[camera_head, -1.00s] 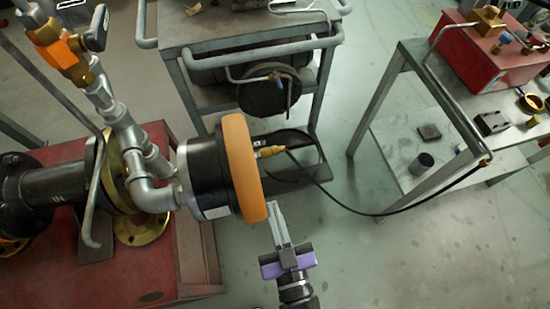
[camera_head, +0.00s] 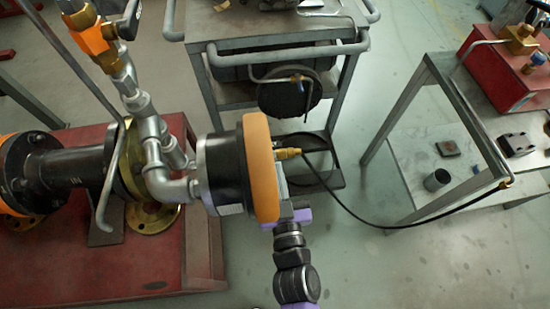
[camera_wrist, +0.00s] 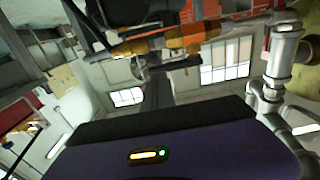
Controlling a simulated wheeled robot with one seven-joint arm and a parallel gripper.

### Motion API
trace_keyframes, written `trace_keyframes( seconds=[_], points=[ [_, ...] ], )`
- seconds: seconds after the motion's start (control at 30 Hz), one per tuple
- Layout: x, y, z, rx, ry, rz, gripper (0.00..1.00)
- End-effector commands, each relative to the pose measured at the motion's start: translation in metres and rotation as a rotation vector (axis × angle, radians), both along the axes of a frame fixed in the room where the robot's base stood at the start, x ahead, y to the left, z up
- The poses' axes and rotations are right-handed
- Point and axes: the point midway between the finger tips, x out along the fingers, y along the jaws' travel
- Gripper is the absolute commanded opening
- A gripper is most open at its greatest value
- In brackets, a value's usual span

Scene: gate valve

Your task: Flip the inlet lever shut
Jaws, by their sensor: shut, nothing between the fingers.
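The inlet valve (camera_head: 92,38), an orange and brass body, sits on the pipework at the upper left of the head view. Its dark lever (camera_head: 130,18) sticks out to the right near the top edge. In the wrist view an orange and brass valve (camera_wrist: 175,45) crosses the upper middle, with a dark lever-like part (camera_wrist: 150,62) below it. My gripper (camera_head: 282,182) is shut and empty, beside the right face of the orange ring, well below and right of the lever. The ring partly hides its fingers.
The black drum with the orange ring (camera_head: 262,168) stands between my gripper and the valve. A black hose (camera_head: 345,207) runs from its brass fitting (camera_head: 288,153) to the right-hand bench. A grey trolley (camera_head: 235,30) stands behind. Open floor lies at the lower right.

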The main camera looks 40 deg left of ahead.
Motion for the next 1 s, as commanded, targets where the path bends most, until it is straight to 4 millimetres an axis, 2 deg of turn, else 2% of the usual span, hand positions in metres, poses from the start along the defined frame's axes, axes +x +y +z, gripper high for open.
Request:
trace_keyframes(
  seconds=[0.1,0.3,1.0],
  points=[
    [0.012,0.014,0.0,0.001,-0.002,0.0,0.0],
    [0.022,0.026,0.0,0.001,-0.001,0.0,0.0],
    [0.024,0.028,0.004,-0.001,0.0,0.024,0.0]
  ],
)
